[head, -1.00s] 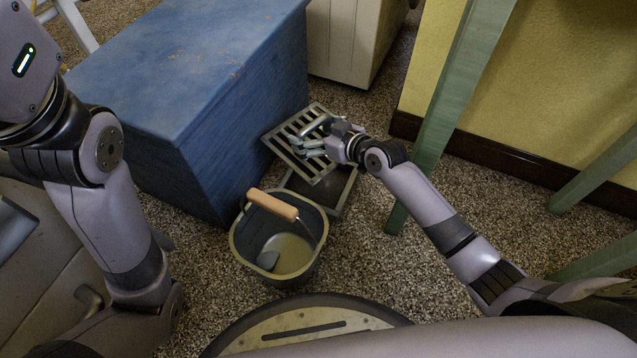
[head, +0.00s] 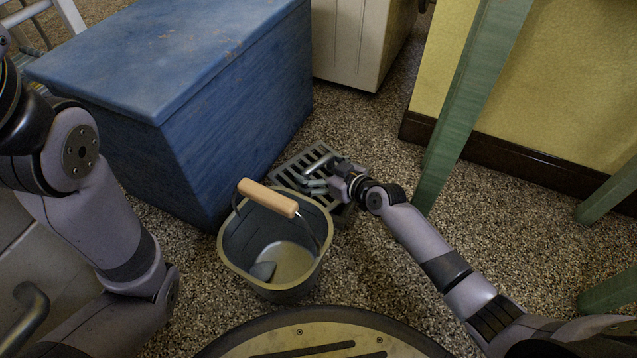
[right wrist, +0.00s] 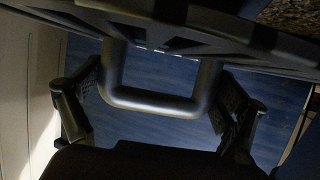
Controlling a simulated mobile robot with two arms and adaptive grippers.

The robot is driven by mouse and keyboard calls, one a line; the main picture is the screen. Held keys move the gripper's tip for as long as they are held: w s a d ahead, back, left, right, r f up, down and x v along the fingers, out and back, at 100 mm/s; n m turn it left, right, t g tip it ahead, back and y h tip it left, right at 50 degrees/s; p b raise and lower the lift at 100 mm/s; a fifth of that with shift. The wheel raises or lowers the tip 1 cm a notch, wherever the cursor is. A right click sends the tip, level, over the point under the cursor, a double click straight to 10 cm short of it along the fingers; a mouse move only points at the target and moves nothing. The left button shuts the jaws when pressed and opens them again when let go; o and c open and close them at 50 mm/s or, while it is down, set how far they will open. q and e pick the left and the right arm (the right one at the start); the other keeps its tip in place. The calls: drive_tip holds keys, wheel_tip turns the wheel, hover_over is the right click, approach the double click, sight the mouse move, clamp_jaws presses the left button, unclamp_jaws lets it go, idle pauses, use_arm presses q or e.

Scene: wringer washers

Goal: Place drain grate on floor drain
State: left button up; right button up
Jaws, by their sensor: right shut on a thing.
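The grey slatted drain grate (head: 306,161) is low by the floor between the blue chest and the bucket. My right gripper (head: 318,177) is shut on it. In the right wrist view, the grate's U-shaped handle (right wrist: 155,104) lies between the fingers, and the dark underlit grate (right wrist: 215,35) fills the top. The floor drain (head: 343,213) shows only as a dark edge beside the bucket; the grate, gripper and bucket hide the rest. I cannot tell whether the grate touches the drain. My left arm is at the left, its gripper out of view.
A grey bucket (head: 240,246) with a wooden grip stands directly in front of the grate. A blue chest (head: 240,115) is close on the left. A green leg (head: 455,120) rises to the right. Speckled floor (head: 390,255) is free at the lower right.

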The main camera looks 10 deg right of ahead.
sight(319, 177)
wheel_tip(319, 177, down, 4)
drive_tip(key=b, duration=0.3)
drive_tip(key=shift+r, duration=0.1)
drive_tip(key=o, duration=1.3)
drive_tip(key=shift+f, duration=0.2)
